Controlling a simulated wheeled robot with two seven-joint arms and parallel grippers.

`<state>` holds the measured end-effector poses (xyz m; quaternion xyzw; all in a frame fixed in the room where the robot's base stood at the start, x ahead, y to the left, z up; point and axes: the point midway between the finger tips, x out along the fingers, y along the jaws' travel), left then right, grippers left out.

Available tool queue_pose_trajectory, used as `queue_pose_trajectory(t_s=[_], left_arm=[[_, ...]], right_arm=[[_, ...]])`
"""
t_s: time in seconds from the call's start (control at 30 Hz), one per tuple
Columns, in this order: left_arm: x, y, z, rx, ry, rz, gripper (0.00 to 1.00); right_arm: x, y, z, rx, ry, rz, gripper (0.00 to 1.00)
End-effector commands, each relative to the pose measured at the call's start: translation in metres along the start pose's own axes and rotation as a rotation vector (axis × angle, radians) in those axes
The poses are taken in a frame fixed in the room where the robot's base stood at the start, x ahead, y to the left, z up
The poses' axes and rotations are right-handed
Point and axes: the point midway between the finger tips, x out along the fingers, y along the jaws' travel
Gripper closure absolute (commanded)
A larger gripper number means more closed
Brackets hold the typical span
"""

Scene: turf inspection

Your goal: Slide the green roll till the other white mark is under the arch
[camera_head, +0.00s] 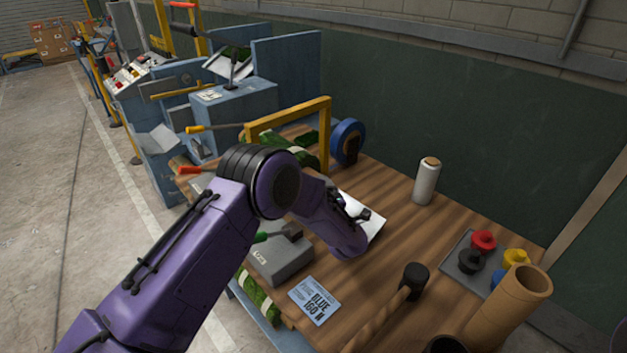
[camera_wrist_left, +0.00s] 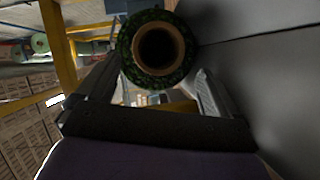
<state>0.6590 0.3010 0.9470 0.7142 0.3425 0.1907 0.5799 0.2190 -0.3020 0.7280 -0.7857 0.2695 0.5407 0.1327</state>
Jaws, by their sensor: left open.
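The green roll (camera_head: 303,156) with white bands lies under the yellow arch (camera_head: 290,113) in the head view, partly hidden by my purple left arm. Which white mark lies exactly under the arch I cannot tell. In the left wrist view, the round end of a green roll (camera_wrist_left: 125,50) with an open brown core faces the camera. My left gripper (camera_wrist_left: 158,68) is open, with one finger on each side below that end; contact is not clear. My right gripper is not in view.
A blue tape roll (camera_head: 347,138) stands beside the arch. A grey block (camera_head: 278,262) and blue card (camera_head: 315,300) lie near the front edge.

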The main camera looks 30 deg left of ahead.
Motion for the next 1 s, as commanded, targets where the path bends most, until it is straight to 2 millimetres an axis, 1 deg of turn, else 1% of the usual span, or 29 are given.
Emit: queue_pose_trajectory(t_s=[0.03,0.1,0.2,0.3,0.4,0.5,0.73,0.77,0.8,0.87,0.9,0.97,1.0], left_arm=[[0.013,0.006,-0.004,-0.006,0.009,0.001,0.01],[0.027,0.005,-0.004,-0.004,0.009,0.002,0.01],[0.045,0.005,-0.004,-0.005,0.008,0.002,0.01],[0.058,0.005,-0.003,-0.005,0.007,0.002,0.01],[0.067,0.004,-0.003,-0.005,0.007,0.002,0.01],[0.07,0.004,-0.003,-0.004,0.005,0.002,0.01],[0.071,0.004,-0.003,-0.004,0.005,0.003,0.01],[0.071,0.004,-0.003,-0.004,0.005,0.003,0.04],[0.071,0.004,-0.003,-0.004,0.006,0.003,0.17],[0.071,0.004,-0.003,-0.004,0.005,0.003,0.37],[0.071,0.004,-0.003,-0.004,0.005,0.003,0.5],[0.071,0.004,-0.003,-0.004,0.006,0.002,0.69],[0.071,0.004,-0.003,-0.004,0.006,0.002,0.82]], right_arm=[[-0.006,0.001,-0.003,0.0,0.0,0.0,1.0],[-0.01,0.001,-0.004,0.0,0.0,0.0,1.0],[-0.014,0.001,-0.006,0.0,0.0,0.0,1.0],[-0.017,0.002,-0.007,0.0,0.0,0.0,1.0],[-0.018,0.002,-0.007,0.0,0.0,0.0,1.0],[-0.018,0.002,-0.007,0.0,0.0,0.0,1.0],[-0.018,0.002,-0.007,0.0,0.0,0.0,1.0],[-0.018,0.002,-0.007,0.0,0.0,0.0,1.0],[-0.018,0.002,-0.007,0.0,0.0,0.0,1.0],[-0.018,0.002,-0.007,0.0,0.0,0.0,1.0],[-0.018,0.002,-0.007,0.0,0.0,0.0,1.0],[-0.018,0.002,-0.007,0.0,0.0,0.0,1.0],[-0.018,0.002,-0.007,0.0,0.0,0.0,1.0]])
